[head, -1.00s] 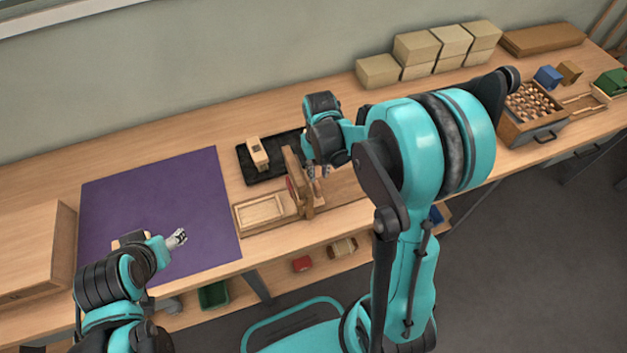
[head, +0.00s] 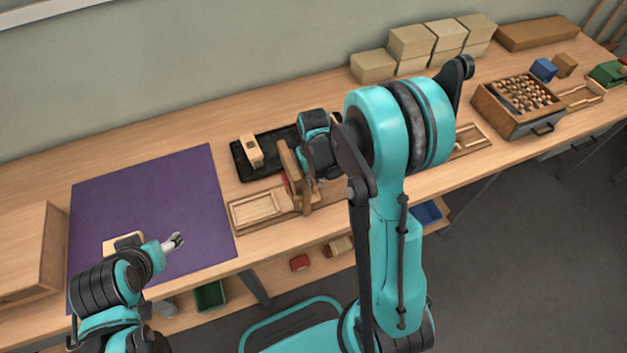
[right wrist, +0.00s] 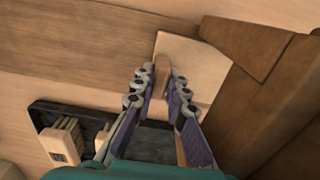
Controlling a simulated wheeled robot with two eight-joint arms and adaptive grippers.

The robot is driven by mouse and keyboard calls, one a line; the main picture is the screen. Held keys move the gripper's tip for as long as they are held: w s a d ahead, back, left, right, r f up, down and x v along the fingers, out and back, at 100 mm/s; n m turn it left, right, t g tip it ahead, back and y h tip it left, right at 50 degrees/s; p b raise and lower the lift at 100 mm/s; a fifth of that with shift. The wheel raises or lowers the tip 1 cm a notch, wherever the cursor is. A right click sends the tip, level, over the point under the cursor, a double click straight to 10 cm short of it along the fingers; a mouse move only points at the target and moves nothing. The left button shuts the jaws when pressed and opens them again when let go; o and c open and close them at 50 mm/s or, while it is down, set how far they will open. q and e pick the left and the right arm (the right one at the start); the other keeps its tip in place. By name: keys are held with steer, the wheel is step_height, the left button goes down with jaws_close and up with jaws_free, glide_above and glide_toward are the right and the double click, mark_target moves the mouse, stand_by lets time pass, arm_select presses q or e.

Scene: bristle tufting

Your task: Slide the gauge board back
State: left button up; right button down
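An upright wooden board (head: 287,165) stands in a wooden fixture on the bench in the head view; I take it for the gauge board. A brown wooden piece (right wrist: 275,75) fills the right side of the right wrist view. My right gripper (head: 314,187) is close beside the upright board, on its right, partly hidden by my own arm. In the right wrist view, its fingers (right wrist: 161,76) are apart, with a narrow wooden tab (right wrist: 162,70) between their tips; contact is unclear. My left gripper (head: 174,243) is over the purple mat, apparently empty, its fingers too small to judge.
A shallow wooden tray (head: 257,207) lies left of the board. A black tray (head: 245,170) with a pale block (head: 251,151) is behind it. A purple mat (head: 150,195) gives free room at left. A compartment box (head: 515,105) and stacked blocks (head: 410,43) stand farther right.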

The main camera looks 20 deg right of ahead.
steer(key=d, duration=0.9)
steer(key=s+d+b, duration=0.1)
steer(key=d, duration=1.7)
steer(key=shift+s, duration=0.25)
steer(key=c, duration=1.8)
jaws_free()
step_height(320, 180, up, 12)
